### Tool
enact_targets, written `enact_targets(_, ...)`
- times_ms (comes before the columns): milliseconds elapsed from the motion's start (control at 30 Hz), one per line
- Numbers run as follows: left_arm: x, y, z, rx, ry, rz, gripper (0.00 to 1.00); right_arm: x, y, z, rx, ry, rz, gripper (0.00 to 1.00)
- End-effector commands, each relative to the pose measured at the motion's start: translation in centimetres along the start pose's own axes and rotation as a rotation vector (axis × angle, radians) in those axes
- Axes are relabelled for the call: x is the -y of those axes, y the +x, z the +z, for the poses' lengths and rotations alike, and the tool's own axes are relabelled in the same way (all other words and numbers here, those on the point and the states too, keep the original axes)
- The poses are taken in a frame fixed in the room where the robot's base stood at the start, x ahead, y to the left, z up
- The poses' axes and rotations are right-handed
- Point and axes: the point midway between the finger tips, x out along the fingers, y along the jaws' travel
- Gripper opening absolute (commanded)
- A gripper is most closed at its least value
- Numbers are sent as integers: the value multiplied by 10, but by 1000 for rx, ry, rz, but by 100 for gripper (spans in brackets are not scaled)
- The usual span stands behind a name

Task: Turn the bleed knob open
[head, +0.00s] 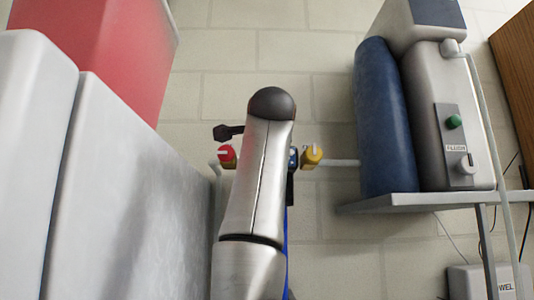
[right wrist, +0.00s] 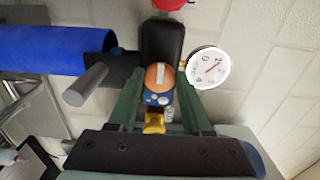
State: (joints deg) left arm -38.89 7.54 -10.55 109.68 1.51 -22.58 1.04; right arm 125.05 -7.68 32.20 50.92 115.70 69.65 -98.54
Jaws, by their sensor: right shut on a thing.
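The bleed knob appears to be the orange round knob (right wrist: 158,76) with a white mark, in the right wrist view. It sits on a small blue body (right wrist: 152,99); the mark runs nearly upright in that picture. My right gripper (right wrist: 159,82) has its green fingers on both sides of the knob and is shut on it. In the head view an arm of mine covers the middle, so the knob and the gripper's fingers are hidden there. My left gripper is in neither view.
A white gauge (right wrist: 208,68) with a red needle is close beside the fingers. A blue cylinder (head: 384,117) stands on a grey shelf (head: 430,201) at right. Large pale panels crowd the left.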

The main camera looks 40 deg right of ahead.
Motion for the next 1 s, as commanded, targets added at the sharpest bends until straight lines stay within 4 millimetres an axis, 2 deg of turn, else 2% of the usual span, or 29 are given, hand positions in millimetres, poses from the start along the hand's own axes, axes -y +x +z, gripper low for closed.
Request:
enact_targets(433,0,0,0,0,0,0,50,0,0,1,1,-12,0,0)
enact_targets(467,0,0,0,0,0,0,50,0,0,1,1,-12,0,53)
enact_targets(700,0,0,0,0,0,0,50,0,0,1,1,-10,1,78)
enact_targets(1000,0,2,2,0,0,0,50,-1,-4,0,0,-9,0,78)
